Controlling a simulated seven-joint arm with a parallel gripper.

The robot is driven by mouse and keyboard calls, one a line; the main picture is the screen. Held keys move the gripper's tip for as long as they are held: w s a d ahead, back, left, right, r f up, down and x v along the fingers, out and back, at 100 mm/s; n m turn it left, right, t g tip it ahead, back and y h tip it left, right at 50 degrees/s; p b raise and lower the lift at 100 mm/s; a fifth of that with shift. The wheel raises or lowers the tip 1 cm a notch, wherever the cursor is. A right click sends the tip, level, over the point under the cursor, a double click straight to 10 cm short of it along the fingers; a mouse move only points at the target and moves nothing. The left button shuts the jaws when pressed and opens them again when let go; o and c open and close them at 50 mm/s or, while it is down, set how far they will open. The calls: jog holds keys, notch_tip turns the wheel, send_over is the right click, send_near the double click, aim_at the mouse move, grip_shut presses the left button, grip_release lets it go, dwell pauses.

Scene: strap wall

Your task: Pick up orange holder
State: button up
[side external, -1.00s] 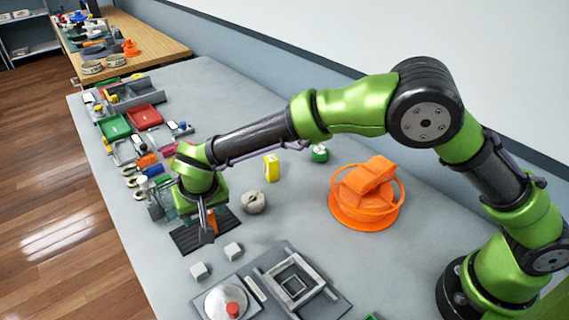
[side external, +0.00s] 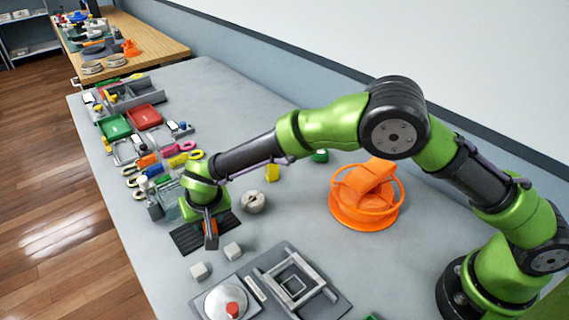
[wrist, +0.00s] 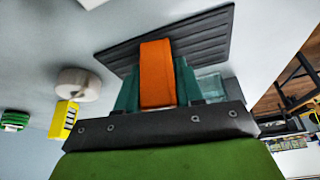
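A large orange holder (side external: 367,197) with a round base, a hoop and a raised block stands on the grey table, in the middle right of the side view. It is well to the right of my gripper and clear of it. My gripper (side external: 210,240) points down over a black ribbed mat (side external: 186,240) at the left. A narrow orange strip (wrist: 157,75) shows between teal parts at my gripper in the wrist view. I cannot tell whether this strip is a finger or a held piece. The fingertips' spacing is hidden.
A grey round piece (side external: 253,202) and a yellow block (side external: 272,173) lie between my gripper and the orange holder. Two small grey cubes (side external: 232,251) and a grey fixture plate (side external: 330,300) are in front. Red and green trays (side external: 145,117) stand at the back left.

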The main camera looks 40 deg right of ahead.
jog(key=c, duration=0.4)
jog(key=shift+r, duration=0.1)
